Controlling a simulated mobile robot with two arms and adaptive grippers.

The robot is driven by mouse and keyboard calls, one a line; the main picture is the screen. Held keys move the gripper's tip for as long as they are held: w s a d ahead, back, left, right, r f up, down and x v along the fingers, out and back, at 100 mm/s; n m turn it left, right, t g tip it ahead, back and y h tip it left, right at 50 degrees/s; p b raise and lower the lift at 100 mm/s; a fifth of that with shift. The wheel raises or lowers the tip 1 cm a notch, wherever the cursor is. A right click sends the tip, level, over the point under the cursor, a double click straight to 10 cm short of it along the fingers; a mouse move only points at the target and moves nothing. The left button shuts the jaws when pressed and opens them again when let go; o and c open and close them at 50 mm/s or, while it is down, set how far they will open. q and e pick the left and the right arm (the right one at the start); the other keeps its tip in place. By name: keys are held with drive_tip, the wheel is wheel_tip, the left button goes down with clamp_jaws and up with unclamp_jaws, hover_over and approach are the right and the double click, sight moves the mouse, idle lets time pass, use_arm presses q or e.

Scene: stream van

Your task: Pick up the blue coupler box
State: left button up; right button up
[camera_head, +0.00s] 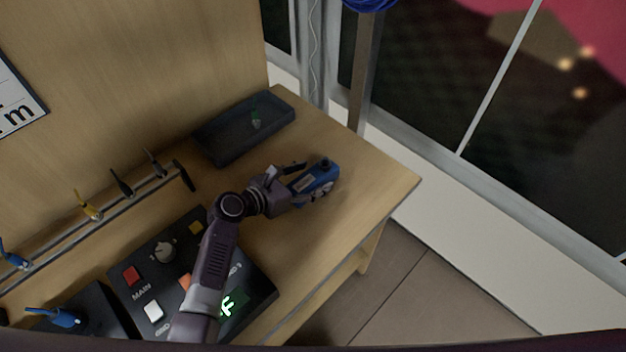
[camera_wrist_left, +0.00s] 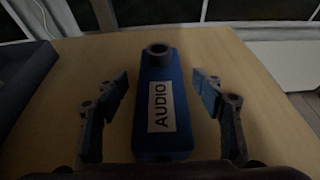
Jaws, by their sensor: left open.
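The blue coupler box (camera_head: 318,177) lies on the wooden table near its far right corner. In the left wrist view the box (camera_wrist_left: 161,95) has a white label reading "AUDIO" and a dark round fitting at its far end. My left gripper (camera_head: 304,180) is at the box, its fingers on either side. In the left wrist view the left gripper (camera_wrist_left: 163,110) is open, with a gap between each finger and the box. The near end of the box is partly hidden by the gripper's body. My right gripper is in neither view.
A dark tray (camera_head: 228,147) with a small green item stands behind the box, against the back panel. A black control panel (camera_head: 130,300) with buttons lies under my left arm. Several tools hang on a rail (camera_head: 60,233) at left. Bare tabletop (camera_head: 375,180) lies right of the box.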

use_arm(q)
drive_tip(key=shift+w+d+f, duration=0.1)
drive_tip(key=shift+w+d, duration=0.05)
drive_tip(key=shift+d, duration=0.05)
drive_tip(key=shift+c, duration=0.3)
drive_tip(key=c, duration=1.3)
drive_tip(key=shift+c, duration=0.6)
